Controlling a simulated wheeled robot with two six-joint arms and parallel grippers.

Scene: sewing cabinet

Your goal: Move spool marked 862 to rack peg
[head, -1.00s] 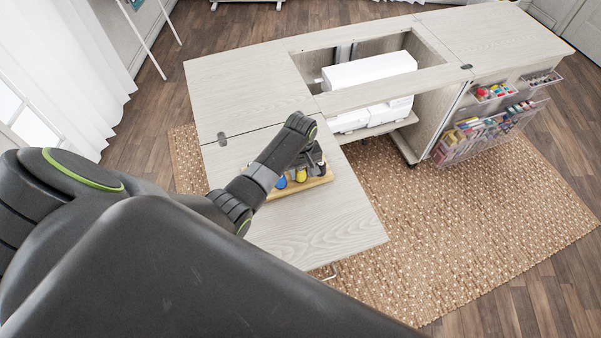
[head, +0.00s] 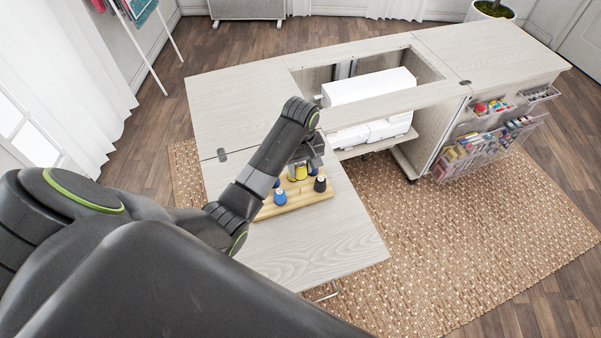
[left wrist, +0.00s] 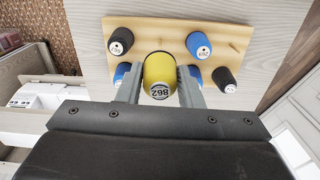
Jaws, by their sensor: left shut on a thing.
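The yellow spool marked 862 (left wrist: 158,72) sits between the fingers of my left gripper (left wrist: 160,88) in the left wrist view, its label upside down. The gripper is shut on it. The spool looks nearer the camera than the wooden rack (left wrist: 150,30), and it hides what lies under it. The rack bears black and blue spools, among them a black one (left wrist: 120,40) and a blue one (left wrist: 198,44). In the head view my left gripper (head: 302,165) is over the rack (head: 302,204), with yellow (head: 299,173) showing below it. My right gripper is not in view.
The rack lies on the cabinet's pale leaf (head: 310,245), clear in front. A white sewing machine (head: 368,86) sits in the opening behind. Clear bins of thread (head: 485,140) hang on the right side.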

